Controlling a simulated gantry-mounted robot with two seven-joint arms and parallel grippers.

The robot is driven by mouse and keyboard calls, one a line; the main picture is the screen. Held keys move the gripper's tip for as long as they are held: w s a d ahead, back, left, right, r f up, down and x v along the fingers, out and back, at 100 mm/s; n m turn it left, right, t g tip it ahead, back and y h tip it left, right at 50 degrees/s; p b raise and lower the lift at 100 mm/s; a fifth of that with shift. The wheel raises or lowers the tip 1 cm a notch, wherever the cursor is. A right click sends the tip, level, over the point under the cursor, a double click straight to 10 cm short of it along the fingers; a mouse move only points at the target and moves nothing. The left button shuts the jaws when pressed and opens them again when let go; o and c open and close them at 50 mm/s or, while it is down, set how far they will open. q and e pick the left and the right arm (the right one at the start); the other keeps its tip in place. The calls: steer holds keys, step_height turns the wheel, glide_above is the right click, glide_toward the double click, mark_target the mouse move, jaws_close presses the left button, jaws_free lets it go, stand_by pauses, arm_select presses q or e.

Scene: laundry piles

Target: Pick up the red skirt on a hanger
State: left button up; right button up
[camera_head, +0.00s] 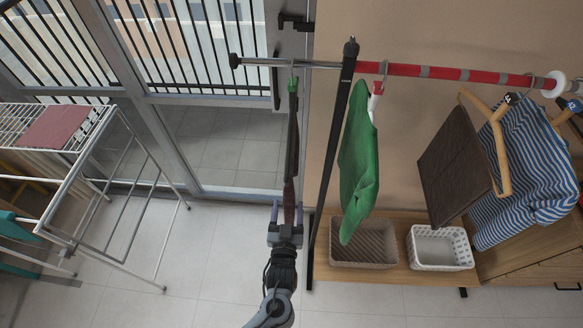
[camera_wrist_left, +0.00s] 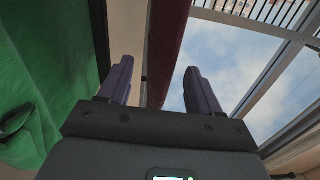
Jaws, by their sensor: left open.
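The dark red skirt (camera_head: 291,150) hangs edge-on as a narrow strip from a green hanger (camera_head: 292,84) near the left end of the rail. My left gripper (camera_head: 287,213) is open at the skirt's lower end, with one finger on each side of it in the head view. In the left wrist view, the dark red cloth (camera_wrist_left: 168,45) runs up between the two open fingers (camera_wrist_left: 160,85). Whether the cloth touches either finger cannot be told. My right gripper is not in view.
A green garment (camera_head: 360,170) hangs right of a black post (camera_head: 330,150) and fills the left of the wrist view (camera_wrist_left: 45,80). A brown garment (camera_head: 455,165) and striped shirt (camera_head: 525,165) hang farther right. A drying rack (camera_head: 120,265) stands left; open floor lies between.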

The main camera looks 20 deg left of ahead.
mark_target(290, 188)
arm_select(q)
steer(key=x, duration=0.7)
steer(key=shift+r, duration=0.1)
steer(key=c, duration=1.2)
steer(key=shift+r, duration=0.1)
steer(key=shift+r, duration=0.15)
